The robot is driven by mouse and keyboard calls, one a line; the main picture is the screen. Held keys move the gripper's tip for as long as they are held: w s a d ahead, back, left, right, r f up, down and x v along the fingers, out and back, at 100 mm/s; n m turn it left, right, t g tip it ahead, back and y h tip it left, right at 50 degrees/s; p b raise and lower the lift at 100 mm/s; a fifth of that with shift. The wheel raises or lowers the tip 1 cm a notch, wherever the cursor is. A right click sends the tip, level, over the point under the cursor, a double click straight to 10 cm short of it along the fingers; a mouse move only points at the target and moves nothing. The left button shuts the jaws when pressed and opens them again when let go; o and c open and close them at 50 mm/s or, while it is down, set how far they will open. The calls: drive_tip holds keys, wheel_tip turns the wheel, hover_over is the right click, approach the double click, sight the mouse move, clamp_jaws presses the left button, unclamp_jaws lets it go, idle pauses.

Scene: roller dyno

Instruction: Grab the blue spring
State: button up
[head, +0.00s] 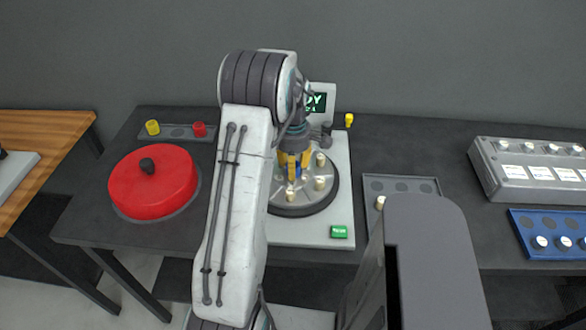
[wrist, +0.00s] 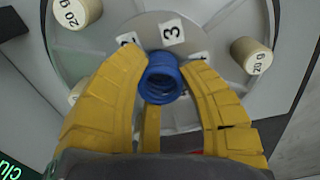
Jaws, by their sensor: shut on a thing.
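The blue spring (wrist: 162,82) is a short ringed cylinder between the yellow fingers of my gripper (wrist: 163,62) in the wrist view. My gripper is shut on it, above a round grey disc (wrist: 215,30) with numbered labels. In the head view my gripper (head: 294,178) points down over the same disc (head: 295,208), and only a little blue shows between the fingers. Whether the spring still touches the disc cannot be told.
Cream weights (head: 320,184) stand on the disc around my gripper. A green button (head: 339,232) is on the machine's front. A red round lid (head: 150,185) lies left; a yellow piece (head: 153,127) and a red piece (head: 199,129) are behind it. Grey and blue (head: 550,238) racks stand right.

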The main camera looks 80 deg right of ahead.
drive_tip(key=c, duration=0.5)
